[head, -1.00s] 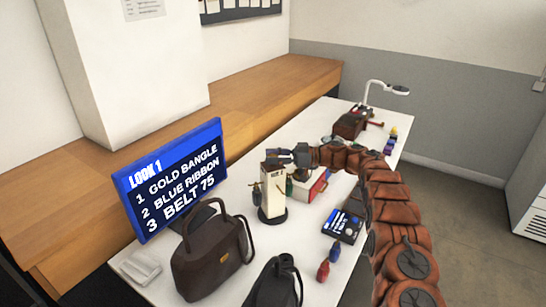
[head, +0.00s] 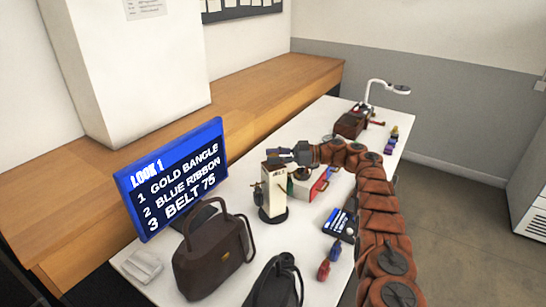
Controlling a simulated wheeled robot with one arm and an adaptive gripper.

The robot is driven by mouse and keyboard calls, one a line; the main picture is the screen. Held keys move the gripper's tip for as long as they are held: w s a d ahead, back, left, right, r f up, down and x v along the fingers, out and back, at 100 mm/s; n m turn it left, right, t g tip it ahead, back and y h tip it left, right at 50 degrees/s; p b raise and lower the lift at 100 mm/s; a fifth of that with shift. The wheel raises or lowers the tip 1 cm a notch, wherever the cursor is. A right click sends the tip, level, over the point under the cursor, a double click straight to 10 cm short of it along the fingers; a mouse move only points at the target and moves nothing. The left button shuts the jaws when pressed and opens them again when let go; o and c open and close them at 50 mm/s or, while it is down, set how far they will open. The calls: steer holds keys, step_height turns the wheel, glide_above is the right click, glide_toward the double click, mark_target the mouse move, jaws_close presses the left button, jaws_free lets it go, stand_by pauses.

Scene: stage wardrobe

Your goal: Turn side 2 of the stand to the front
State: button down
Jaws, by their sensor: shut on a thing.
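The stand (head: 272,196) is a cream upright post on a round black base, on the white table. It stands upright, with small dark and greenish items hanging at its sides. A small dark mark shows near the top of the face towards me, too small to read as a side number. My gripper (head: 281,157) is at the top of the stand, shut on it. The far faces of the stand are hidden.
A screen (head: 172,178) reads LOOK 1, gold bangle, blue ribbon, belt 75. Brown handbag (head: 208,262) and dark bag (head: 276,284) stand in front.

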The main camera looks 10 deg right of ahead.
steer(key=shift+a+r, duration=0.25)
steer(key=shift+a, duration=0.05)
steer(key=c, duration=1.1)
jaws_free()
steer(key=shift+c, duration=0.2)
steer(key=shift+o, duration=0.8)
steer(key=shift+a, duration=0.15)
steer(key=o, duration=0.3)
steer(key=shift+d+f, duration=0.1)
steer(key=shift+d, duration=0.15)
steer(key=shift+f, duration=0.1)
steer(key=shift+c, duration=0.2)
